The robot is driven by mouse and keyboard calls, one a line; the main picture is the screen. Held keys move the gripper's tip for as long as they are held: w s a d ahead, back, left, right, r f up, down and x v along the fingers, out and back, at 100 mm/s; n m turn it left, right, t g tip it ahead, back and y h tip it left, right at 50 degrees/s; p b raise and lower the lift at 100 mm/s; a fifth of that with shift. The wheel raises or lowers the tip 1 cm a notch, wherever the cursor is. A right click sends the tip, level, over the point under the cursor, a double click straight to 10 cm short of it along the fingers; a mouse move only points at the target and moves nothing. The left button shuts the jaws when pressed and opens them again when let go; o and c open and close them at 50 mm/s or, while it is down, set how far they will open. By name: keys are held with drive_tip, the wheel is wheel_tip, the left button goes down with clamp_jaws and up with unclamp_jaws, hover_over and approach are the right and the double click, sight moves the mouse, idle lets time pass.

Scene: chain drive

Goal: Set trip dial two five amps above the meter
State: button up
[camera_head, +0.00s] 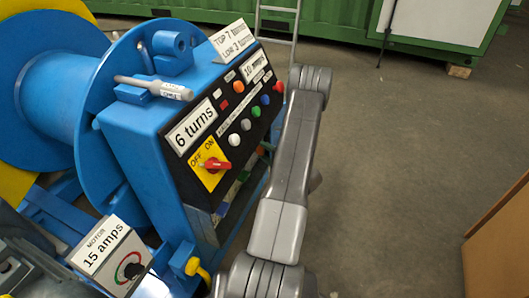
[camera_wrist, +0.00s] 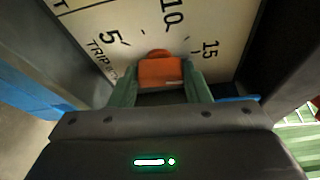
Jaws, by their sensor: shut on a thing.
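In the wrist view, my gripper (camera_wrist: 158,85) is shut on an orange knob (camera_wrist: 159,70), with a green finger on each side. The knob sits on a pale trip dial face (camera_wrist: 215,22) marked 5, 10 and 15. Its rounded end faces up the picture, between 5 and 10 and nearer 10; the exact setting is unclear. Part of the word TRIP shows at left, and the lower scale is hidden by my gripper. In the head view, a box labelled MOTOR 15 amps (camera_head: 98,249) has a small coloured gauge. My gripper is hidden there behind my arm and the panel.
A blue winch with a sloped black panel (camera_head: 232,110) carries coloured buttons and a red switch (camera_head: 215,164) on a yellow OFF/ON plate. Dark walls flank the dial in the wrist view. Open floor (camera_head: 400,170) lies right of my arm.

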drive_tip(key=shift+f+n+b, duration=0.2)
drive_tip(key=shift+n+b, duration=0.1)
drive_tip(key=shift+r+n, duration=0.15)
drive_tip(key=shift+n, duration=0.15)
drive_tip(key=o, duration=1)
drive_tip(key=p+v, duration=0.2)
drive_tip(key=v, duration=1.1)
drive_tip(key=shift+s+d+f, duration=0.25)
drive_tip(key=shift+s+d, duration=0.05)
drive_tip(key=shift+a, duration=0.1)
